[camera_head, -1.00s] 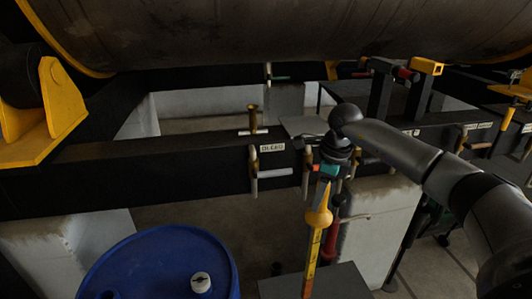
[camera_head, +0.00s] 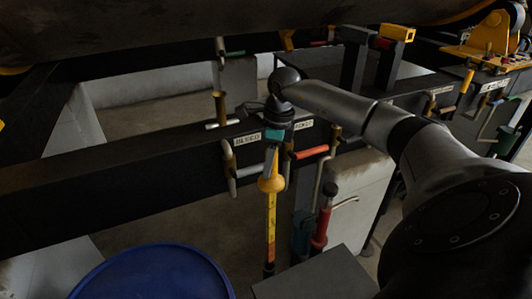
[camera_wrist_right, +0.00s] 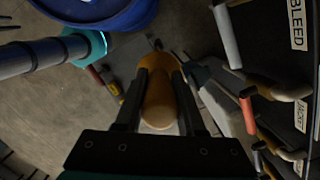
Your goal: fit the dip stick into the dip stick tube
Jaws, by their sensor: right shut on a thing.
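The dip stick (camera_head: 271,225) is a long yellow strip with dark marks and a wide orange-yellow handle. It hangs nearly upright in front of the black beam. My right gripper (camera_head: 272,167) points down and is shut on its handle. In the right wrist view the handle (camera_wrist_right: 160,100) sits between the two dark fingers, and the strip is mostly hidden. An upright brass tube (camera_head: 220,106), which looks like the dip stick tube, stands on the beam left of and behind my right gripper. The stick is apart from it. My left gripper is not in view.
The black beam (camera_head: 110,170) carries labelled valves with pipes, one with a red lever (camera_head: 310,152). A blue drum (camera_head: 150,275) and a grey flat surface (camera_head: 315,277) are below in front. A red-and-black tool (camera_head: 322,220) stands right of the stick. The large tank (camera_head: 200,20) hangs low overhead.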

